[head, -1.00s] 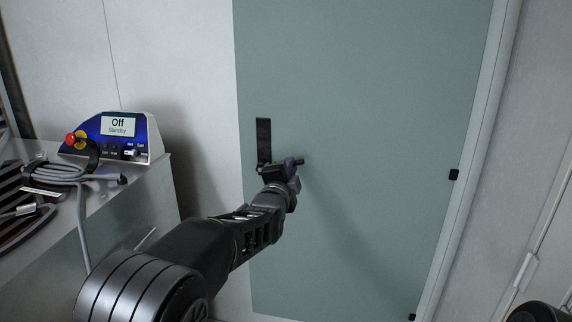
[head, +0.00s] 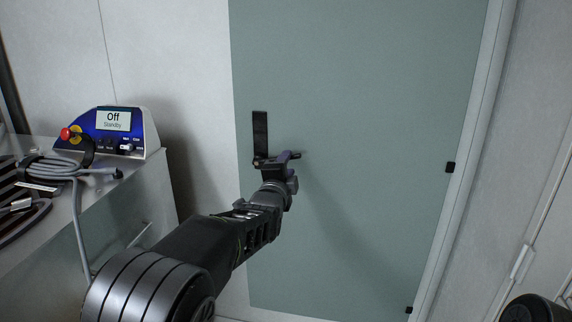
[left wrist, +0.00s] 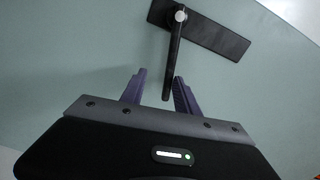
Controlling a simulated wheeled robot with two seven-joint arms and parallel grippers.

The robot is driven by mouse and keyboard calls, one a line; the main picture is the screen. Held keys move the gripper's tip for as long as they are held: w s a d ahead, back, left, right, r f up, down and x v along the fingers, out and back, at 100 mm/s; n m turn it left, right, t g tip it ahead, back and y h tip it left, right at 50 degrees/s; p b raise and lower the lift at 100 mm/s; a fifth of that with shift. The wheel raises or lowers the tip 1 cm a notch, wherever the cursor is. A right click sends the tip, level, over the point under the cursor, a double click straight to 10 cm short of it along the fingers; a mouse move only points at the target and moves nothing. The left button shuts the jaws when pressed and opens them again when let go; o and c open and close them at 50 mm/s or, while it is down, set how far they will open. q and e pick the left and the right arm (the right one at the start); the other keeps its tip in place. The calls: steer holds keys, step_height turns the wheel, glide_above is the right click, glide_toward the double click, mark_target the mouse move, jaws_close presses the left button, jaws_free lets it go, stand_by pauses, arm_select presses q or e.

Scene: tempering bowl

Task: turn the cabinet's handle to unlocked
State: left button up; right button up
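The cabinet door (head: 380,120) is a flat grey-green panel. Its handle has a dark upright plate (head: 260,130) near the door's left edge, with a black lever (head: 297,155) pointing right from the plate's lower end. In the left wrist view the lever (left wrist: 173,60) runs from a silver pivot on the plate (left wrist: 215,38) down between my purple fingers. My left gripper (head: 287,157) is at the lever. In the left wrist view the gripper (left wrist: 160,88) is open, with a finger on either side of the lever's end; the right finger is nearer to it. My right gripper is out of view.
At the left stands a counter (head: 150,195) with a blue control box (head: 112,130) whose screen reads "Off Standby". A coiled grey cable (head: 60,168) lies in front of it. Two small black fittings (head: 450,167) sit along the door's right edge. The floor is hardly visible.

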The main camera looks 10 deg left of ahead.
arm_select(q)
steer(key=shift+d+r, duration=0.1)
stand_by(0.5)
steer(key=s, duration=0.7)
steer(key=shift+s+a+b, duration=0.25)
steer(key=shift+s+b, duration=0.1)
steer(key=shift+b, duration=0.05)
